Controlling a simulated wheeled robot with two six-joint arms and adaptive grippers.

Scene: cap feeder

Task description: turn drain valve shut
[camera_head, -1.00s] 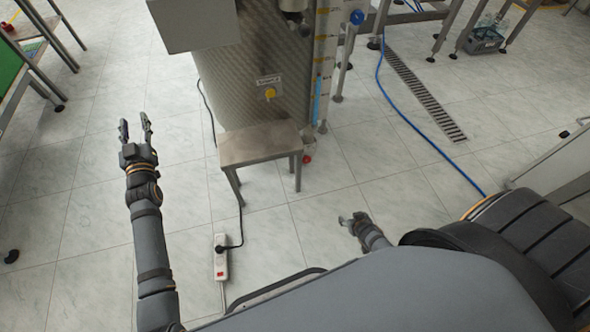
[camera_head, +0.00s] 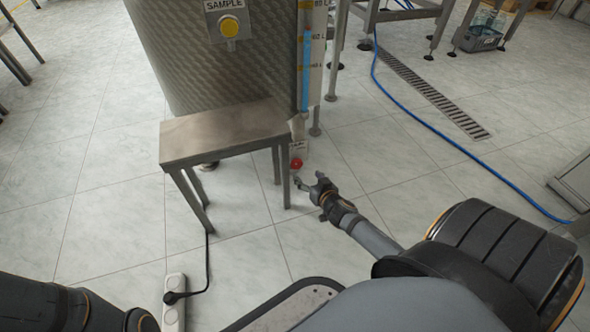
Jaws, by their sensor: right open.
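The drain valve (camera_head: 296,163) shows as a small red part low beside the tank's foot, just right of the metal stool, under a small white tag. Its handle position is too small to tell. My right gripper (camera_head: 308,182) is open and empty, a little below and right of the red part in the picture. It appears apart from the valve, though the depth between them is hard to judge. Part of my left arm shows at the lower left; its gripper is out of view.
The steel tank (camera_head: 220,75) bears a yellow sample button (camera_head: 229,27). A metal stool (camera_head: 225,130) stands before it, its right leg close to my right gripper. A power strip (camera_head: 174,300) lies on the floor. A blue hose (camera_head: 440,150) and floor drain grate (camera_head: 430,90) lie right.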

